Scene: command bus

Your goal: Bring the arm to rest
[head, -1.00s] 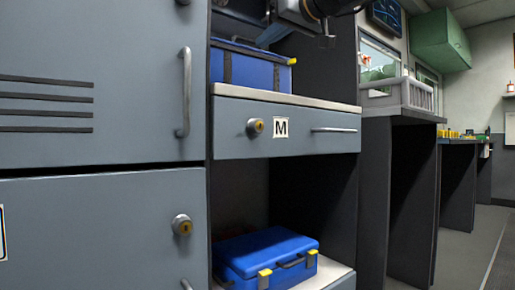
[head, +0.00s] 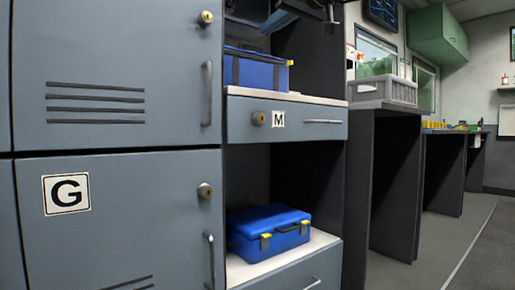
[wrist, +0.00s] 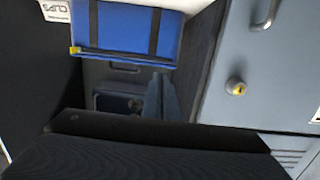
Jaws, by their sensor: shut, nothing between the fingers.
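My gripper (wrist: 160,80) shows in the wrist view as narrow grey-blue fingers, closed together with nothing held. The dark body of my arm fills the bottom of that view. In the head view part of my arm (head: 292,8) crosses the top edge, in front of the upper bay of the cabinet; the gripper's fingers are hard to make out there. A blue case (head: 262,72) stands on the shelf below the arm. A blue case also shows at the top of the wrist view (wrist: 125,38), apart from the fingers.
Grey lockers (head: 120,70) stand close on the left. Drawer M (head: 300,122) is shut; below it another blue case (head: 270,235) sits in an open bay. A grey crate (head: 385,90) stands on a counter to the right. The aisle floor (head: 440,240) at right is clear.

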